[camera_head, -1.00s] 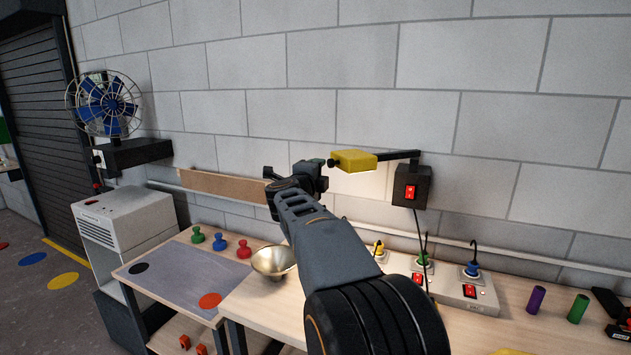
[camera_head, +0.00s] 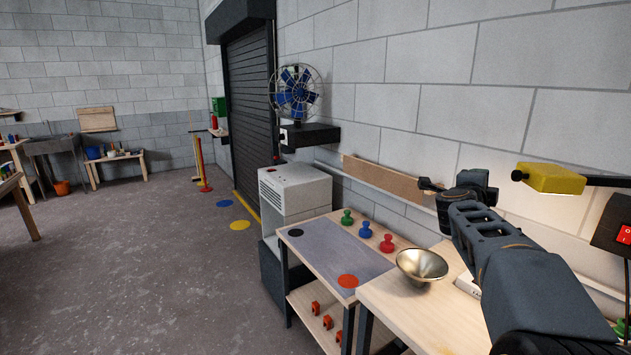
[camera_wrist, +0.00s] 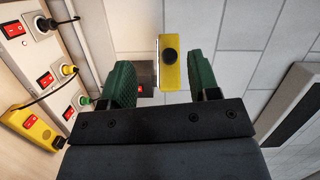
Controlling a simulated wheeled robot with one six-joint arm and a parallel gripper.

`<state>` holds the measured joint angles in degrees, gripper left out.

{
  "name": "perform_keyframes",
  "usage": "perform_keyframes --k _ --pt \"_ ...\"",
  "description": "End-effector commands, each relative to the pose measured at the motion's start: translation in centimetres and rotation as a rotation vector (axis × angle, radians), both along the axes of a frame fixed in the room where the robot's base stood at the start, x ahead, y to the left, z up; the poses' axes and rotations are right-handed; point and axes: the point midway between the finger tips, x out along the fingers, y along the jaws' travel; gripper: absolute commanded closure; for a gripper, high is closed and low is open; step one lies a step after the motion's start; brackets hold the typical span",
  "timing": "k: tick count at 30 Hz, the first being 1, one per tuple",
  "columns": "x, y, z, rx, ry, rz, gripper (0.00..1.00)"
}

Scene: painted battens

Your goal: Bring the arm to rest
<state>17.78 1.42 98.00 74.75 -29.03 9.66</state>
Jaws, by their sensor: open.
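My gripper (camera_wrist: 162,76) is open and empty, with its two green fingers apart in the wrist view. The yellow lamp head (camera_wrist: 174,65) shows between and beyond the fingers, with no visible contact. In the head view my arm reaches up from the lower right, and its wrist end is raised above the bench, to the left of the yellow lamp head (camera_head: 550,179). The fingertips cannot be made out in the head view.
A metal bowl (camera_head: 421,266) stands on the bench below my arm. A lower table (camera_head: 318,262) with coloured knobs is left of it. A switch panel (camera_wrist: 60,75) with plugs shows in the wrist view. A fan (camera_head: 298,92) is on the wall. Open floor lies left.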

Motion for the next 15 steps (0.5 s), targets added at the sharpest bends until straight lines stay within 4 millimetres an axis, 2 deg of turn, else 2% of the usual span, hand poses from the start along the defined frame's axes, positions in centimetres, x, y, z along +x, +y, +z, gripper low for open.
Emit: perform_keyframes --k 1,2,3,5,7,10,12,15 --pt "1.1 1.5 -1.8 -0.044 0.089 0.111 0.44" --pt "1.5 2.7 -2.8 -0.079 0.149 0.192 0.44" --pt "1.8 4.8 -4.3 -0.129 0.238 0.31 0.44" --pt "1.4 8.6 -7.0 -0.207 0.388 0.503 0.44" --pt "-0.4 12.8 -10.4 -0.291 0.564 0.716 0.44" --pt "-4.7 17.6 -15.1 -0.398 0.811 0.976 0.44" --pt "-8.4 19.8 -18.1 -0.466 0.979 1.123 0.44" --pt "-13.9 21.7 -21.4 -0.546 1.197 1.289 0.44"
